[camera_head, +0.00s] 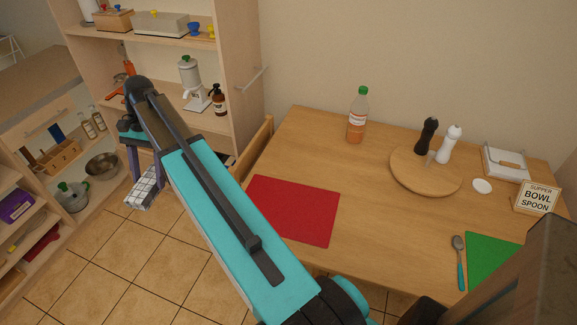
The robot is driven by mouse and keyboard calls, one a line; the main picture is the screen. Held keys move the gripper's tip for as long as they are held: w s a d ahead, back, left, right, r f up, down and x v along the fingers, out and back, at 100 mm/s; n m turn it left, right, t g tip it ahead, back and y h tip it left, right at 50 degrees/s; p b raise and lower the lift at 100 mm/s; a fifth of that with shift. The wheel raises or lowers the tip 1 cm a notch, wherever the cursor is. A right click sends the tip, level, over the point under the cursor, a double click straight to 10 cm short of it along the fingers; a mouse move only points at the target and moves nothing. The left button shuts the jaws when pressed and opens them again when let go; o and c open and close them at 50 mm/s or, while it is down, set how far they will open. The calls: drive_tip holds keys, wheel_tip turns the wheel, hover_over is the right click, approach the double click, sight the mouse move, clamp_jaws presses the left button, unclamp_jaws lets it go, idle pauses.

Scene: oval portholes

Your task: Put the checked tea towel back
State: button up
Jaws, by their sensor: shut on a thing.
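The checked tea towel (142,188), white with dark lines, hangs at the left, above the tiled floor. My gripper (146,168) is just above it and shut on it. My own arm partly hides the gripper, so the fingertips do not show clearly. A light-coloured rail (252,80) sticks out from the side panel of the shelf unit, up and to the right of the towel. Nothing hangs on the rail.
The shelf unit (232,60) stands behind my gripper, with a white dispenser (190,85) and a brown bottle (218,99). The wooden table (355,215) fills the right, with a chair (258,143) at its left edge. Open tiled floor (130,255) lies below the towel.

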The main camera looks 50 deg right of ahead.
drive_tip(key=s+d+f+m+t+b, duration=0.2)
drive_tip(key=s+d+f+m+b, duration=0.3)
drive_tip(key=d, duration=0.6)
drive_tip(key=s+d+f+m+t, duration=0.1)
drive_tip(key=s+d+m, duration=0.3)
drive_tip(key=s+d, duration=0.5)
drive_tip(key=s+d+f+m+t+h+b, duration=0.1)
drive_tip(key=s+d+m+b, duration=0.1)
drive_tip(key=s+d, duration=0.3)
drive_tip(key=s+d+f+m+t+b, duration=0.1)
drive_tip(key=s+d+f+m+b, duration=0.1)
drive_tip(key=s+d+m, duration=0.2)
drive_tip(key=s+d+f+m+t+h+b, duration=0.1)
drive_tip(key=s+d+m, duration=0.3)
drive_tip(key=s+d, duration=0.4)
drive_tip(key=shift+s+d+f+h+b, duration=0.15)
drive_tip(key=shift+s+f+b, duration=0.1)
drive_tip(key=shift+s, duration=0.15)
drive_tip(key=shift+s+d+f+h+b, duration=0.15)
drive_tip(key=shift+s+f+b, duration=0.1)
drive_tip(key=shift+s, duration=0.15)
drive_tip(key=shift+w+d+r+p, duration=0.25)
drive_tip(key=shift+d+p, duration=0.1)
drive_tip(key=shift+p, duration=1.25)
drive_tip(key=p, duration=0.3)
drive_tip(key=d+p, duration=0.1)
drive_tip(key=p, duration=0.2)
drive_tip(key=shift+w+d+f+p, duration=0.15)
drive_tip(key=shift+w+d+p, duration=0.1)
drive_tip(key=shift+w+p, duration=0.1)
